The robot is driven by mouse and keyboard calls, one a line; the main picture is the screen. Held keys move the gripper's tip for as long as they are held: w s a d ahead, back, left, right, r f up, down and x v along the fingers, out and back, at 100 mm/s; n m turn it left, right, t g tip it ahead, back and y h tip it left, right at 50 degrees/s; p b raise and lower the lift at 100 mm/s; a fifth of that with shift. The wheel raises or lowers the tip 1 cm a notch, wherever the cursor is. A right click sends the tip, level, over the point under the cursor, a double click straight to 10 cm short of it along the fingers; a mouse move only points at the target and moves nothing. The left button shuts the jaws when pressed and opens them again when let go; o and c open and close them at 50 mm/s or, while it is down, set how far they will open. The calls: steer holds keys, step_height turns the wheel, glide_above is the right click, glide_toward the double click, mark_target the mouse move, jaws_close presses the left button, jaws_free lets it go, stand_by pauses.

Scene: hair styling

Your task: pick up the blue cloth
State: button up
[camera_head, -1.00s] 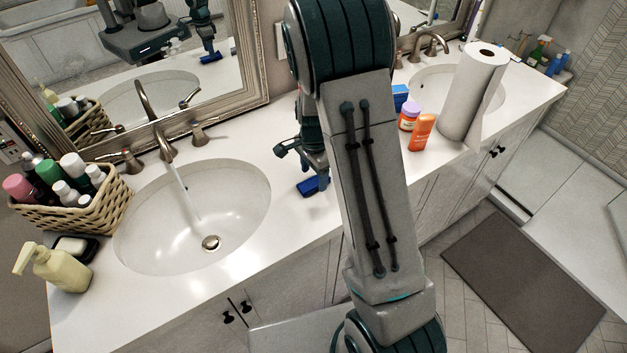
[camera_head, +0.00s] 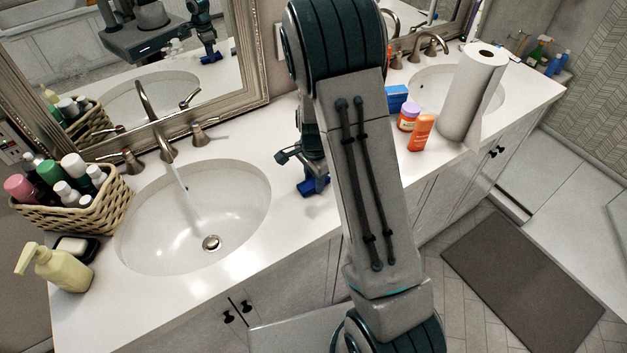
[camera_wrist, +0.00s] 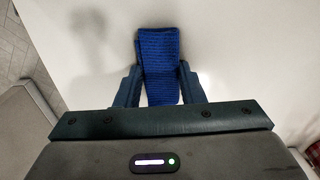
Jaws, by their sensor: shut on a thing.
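The blue cloth (camera_wrist: 159,60) is a folded, ribbed dark-blue strip. In the wrist view it sits between the two fingers of my gripper (camera_wrist: 159,88), which is shut on it. In the head view only a small part of the cloth (camera_head: 314,186) shows, low over the white counter beside the left sink. My gripper (camera_head: 312,178) is mostly hidden there behind my arm. I cannot tell whether the cloth still touches the counter.
The left sink (camera_head: 232,190) has running water. A wicker basket (camera_head: 85,215) of bottles and a soap dispenser (camera_head: 58,268) stand at left. An orange bottle (camera_head: 420,133), a purple-capped jar (camera_head: 408,117), a blue box (camera_head: 396,97) and a paper towel roll (camera_head: 470,95) stand right of my arm.

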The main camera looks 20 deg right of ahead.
mark_target(313, 179)
steer(key=shift+r, duration=0.15)
steer(key=shift+r, duration=0.6)
step_height(313, 179, up, 3)
steer(key=shift+f+b, duration=0.2)
steer(key=shift+b, duration=0.35)
steer(key=s+d+r+b, duration=0.2)
steer(key=s+d+r, duration=0.3)
steer(key=d, duration=0.5)
steer(key=shift+s+d+r, duration=0.15)
steer(key=shift+s+r, duration=0.1)
steer(key=shift+r, duration=0.7)
steer(key=o, duration=0.4)
steer(key=c, duration=0.3)
steer(key=shift+c, duration=0.2)
